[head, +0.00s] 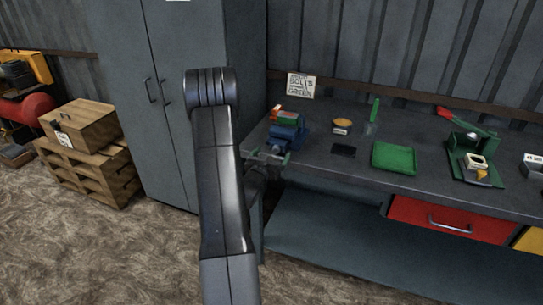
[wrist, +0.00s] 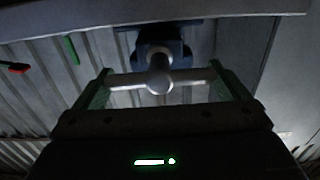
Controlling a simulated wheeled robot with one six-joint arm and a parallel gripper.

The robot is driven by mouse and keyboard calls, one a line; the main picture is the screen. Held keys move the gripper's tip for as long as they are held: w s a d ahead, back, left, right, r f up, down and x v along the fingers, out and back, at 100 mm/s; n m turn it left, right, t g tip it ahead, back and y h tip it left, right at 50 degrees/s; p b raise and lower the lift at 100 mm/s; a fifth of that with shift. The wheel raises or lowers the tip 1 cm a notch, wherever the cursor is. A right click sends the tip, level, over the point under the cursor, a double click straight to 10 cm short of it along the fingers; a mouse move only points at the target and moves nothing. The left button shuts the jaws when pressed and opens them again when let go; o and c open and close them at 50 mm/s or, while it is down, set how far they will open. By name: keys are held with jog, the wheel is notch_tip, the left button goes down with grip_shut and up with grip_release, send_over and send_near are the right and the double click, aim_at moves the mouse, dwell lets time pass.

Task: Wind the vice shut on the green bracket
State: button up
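The blue vice (head: 289,133) stands at the left front corner of the bench. A small dark green piece (head: 291,117) shows at its top, too small to tell clearly as the bracket. In the wrist view the vice (wrist: 165,47) is straight ahead, with its pale screw end and crossbar handle (wrist: 159,82) facing me; the bracket is not seen there. My gripper (head: 269,156) is at the vice's front. In the wrist view its green fingers (wrist: 162,88) are wide apart, one near each end of the crossbar. I cannot tell whether they touch it.
On the bench (head: 330,170) are a green tray (head: 394,158), a dark flat pad (head: 343,150), a round orange-topped item (head: 342,123), an upright green strip (head: 374,110) and a green lever press (head: 474,155). A grey cabinet (head: 170,90) stands left of the bench. The floor in front is clear.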

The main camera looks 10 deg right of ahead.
jog(key=shift+f+b, duration=0.15)
jog(key=shift+b, duration=0.45)
jog(key=shift+f+m+b, duration=0.15)
jog(key=shift+m+b, duration=0.45)
jog(key=shift+b, duration=0.45)
jog(key=m+b, duration=0.2)
jog(key=b, duration=0.2)
jog(key=shift+d+f, duration=0.1)
jog(key=shift+f, duration=0.05)
jog(key=m+b, duration=0.6)
jog(key=b, duration=0.4)
jog(key=shift+s+d, duration=0.1)
jog(key=shift+s, duration=0.05)
jog(key=m+b, duration=0.5)
jog(key=b, duration=0.2)
jog(key=shift+m, duration=0.4)
jog(key=m+b, duration=0.4)
jog(key=shift+m, duration=0.4)
jog(key=shift+b, duration=0.3)
